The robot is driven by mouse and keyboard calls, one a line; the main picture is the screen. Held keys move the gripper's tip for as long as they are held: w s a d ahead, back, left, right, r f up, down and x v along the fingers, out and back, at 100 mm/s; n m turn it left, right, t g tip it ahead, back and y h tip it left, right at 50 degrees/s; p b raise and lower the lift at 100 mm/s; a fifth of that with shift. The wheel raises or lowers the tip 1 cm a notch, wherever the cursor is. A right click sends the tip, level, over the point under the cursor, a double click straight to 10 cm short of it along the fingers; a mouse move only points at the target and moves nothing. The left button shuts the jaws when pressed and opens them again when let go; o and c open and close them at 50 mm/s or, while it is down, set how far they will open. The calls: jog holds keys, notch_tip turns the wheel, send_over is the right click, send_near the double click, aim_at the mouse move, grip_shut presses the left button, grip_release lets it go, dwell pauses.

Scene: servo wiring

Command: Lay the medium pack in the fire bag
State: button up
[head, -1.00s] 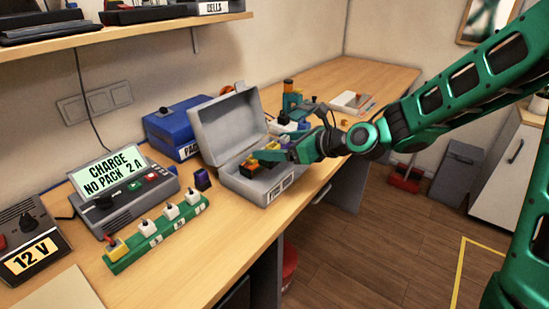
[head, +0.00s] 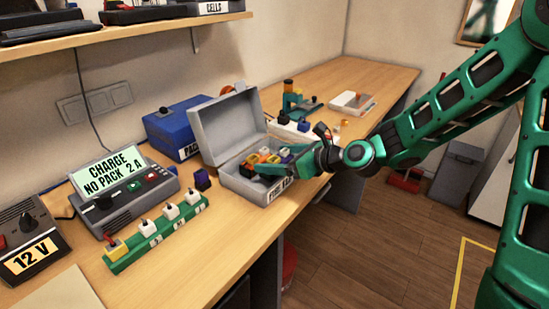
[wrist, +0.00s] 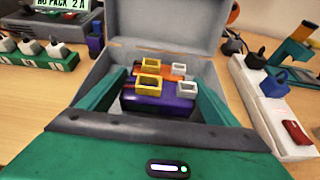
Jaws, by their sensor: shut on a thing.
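The fire bag is a grey open box (head: 228,183) on the bench, its lid (head: 228,128) tilted back; the label on its front is hard to read. My gripper (wrist: 158,100) reaches into its mouth from the right. Its two green fingers are shut on a purple pack (wrist: 158,104) with yellow and white connectors on top. An orange pack (wrist: 152,71) with similar connectors sits just behind it inside the box. The purple pack's underside is hidden, so I cannot tell whether it touches the box floor. Neither pack shows a size mark.
A blue case (head: 165,124) stands behind the box on the left. A charger (head: 128,190) and a green strip with white plugs (head: 155,234) lie to the left. A white power strip (wrist: 272,108) runs close along the box's right side. A shelf (head: 120,36) hangs above.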

jog(key=shift+f, duration=0.35)
jog(key=o, duration=1.5)
jog(key=shift+r, duration=0.1)
jog(key=shift+r, duration=0.3)
jog(key=v, duration=1.2)
jog(key=shift+r, duration=0.15)
